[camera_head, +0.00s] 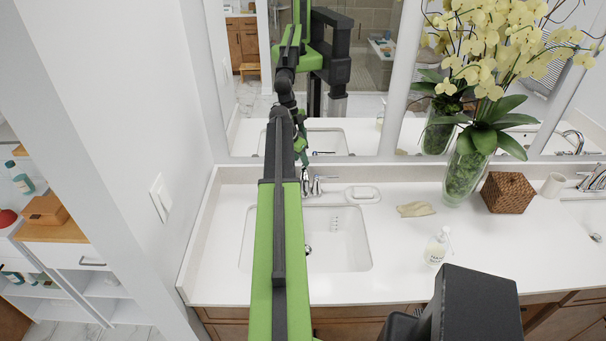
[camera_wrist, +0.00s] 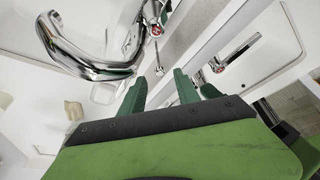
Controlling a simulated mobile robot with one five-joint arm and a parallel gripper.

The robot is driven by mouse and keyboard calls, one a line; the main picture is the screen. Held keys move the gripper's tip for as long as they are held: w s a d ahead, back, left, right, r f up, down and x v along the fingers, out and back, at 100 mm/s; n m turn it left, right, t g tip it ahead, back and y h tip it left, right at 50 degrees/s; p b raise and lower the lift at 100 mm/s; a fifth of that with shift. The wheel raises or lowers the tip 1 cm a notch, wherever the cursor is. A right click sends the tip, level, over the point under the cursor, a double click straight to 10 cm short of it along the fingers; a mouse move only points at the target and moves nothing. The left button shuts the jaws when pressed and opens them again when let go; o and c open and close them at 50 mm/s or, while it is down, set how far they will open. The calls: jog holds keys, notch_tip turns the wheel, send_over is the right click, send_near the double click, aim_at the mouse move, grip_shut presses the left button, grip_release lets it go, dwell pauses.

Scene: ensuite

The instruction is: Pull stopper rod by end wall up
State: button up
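In the wrist view, a thin metal stopper rod (camera_wrist: 157,58) with a small end stands behind the chrome faucet (camera_wrist: 85,55), close to the mirror. My gripper (camera_wrist: 160,80) has its dark green fingers apart, with the rod's end just beyond and between the fingertips in the picture. I cannot tell whether either finger touches it. In the head view my arm reaches over the left sink (camera_head: 350,245) to the faucet (camera_head: 314,186) by the mirror. The rod is not distinguishable there, and the gripper is largely hidden by my arm.
The mirror stands close behind the faucet and shows reflections of my arm. A soap dish (camera_head: 363,193), cloth (camera_head: 415,210), soap bottle (camera_head: 437,246), flower vase (camera_head: 464,172) and woven box (camera_head: 507,192) stand right of the sink. The side wall (camera_head: 150,120) is to the left.

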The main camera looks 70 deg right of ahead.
jog(key=b+x, duration=0.1)
jog(key=x, duration=0.2)
jog(key=shift+f+b, duration=0.2)
jog(key=shift+b, duration=0.15)
jog(key=shift+r, duration=0.1)
grip_shut()
dwell(0.9)
